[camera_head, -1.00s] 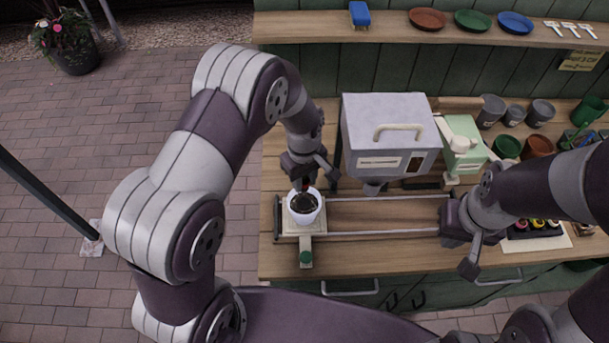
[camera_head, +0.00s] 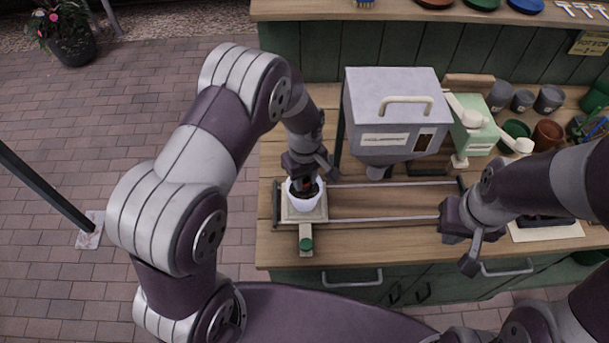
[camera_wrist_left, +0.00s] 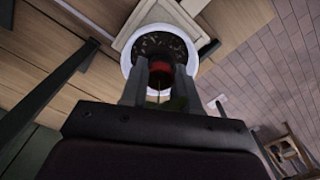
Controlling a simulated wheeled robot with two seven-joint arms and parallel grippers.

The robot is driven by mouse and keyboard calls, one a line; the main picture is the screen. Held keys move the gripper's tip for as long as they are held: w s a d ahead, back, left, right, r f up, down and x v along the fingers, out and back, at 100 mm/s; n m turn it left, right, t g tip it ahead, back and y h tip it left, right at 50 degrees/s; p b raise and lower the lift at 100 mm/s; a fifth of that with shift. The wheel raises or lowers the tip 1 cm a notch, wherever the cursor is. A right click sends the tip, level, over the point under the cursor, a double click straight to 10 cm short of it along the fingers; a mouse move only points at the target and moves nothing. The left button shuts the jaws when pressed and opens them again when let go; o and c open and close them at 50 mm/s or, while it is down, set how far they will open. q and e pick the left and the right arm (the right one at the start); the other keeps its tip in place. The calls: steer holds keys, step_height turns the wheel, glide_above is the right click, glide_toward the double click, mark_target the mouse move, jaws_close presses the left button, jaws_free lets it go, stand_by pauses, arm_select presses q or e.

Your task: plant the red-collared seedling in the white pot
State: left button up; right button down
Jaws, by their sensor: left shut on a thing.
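The white pot (camera_head: 307,204) holds dark soil and stands on a pale square plate (camera_head: 290,216) at the left end of a railed slide. My left gripper (camera_head: 305,183) points down into its mouth. In the left wrist view the fingers (camera_wrist_left: 160,78) are shut on the red-collared seedling (camera_wrist_left: 160,67), whose red collar shows between them over the soil. A bit of green shows nearer the wrist. The seedling's lower end is hidden, so I cannot tell how deep it sits. My right gripper (camera_head: 463,240) hangs over the slide's right end; its jaw gap is unclear.
A grey hopper box (camera_head: 395,105) stands behind the slide. A pale green device (camera_head: 472,132) and several small pots (camera_head: 522,100) stand to its right. A green knob (camera_head: 306,244) sits at the slide's front left. The slide between its rails is clear.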

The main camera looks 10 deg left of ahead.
arm_select(q)
steer(key=shift+f+b, duration=0.45)
steer(key=shift+f, duration=0.5)
steer(key=o, duration=1.1)
step_height(320, 180, up, 13)
steer(key=b, duration=0.2)
steer(key=shift+f+b, duration=0.15)
steer(key=shift+b, duration=0.15)
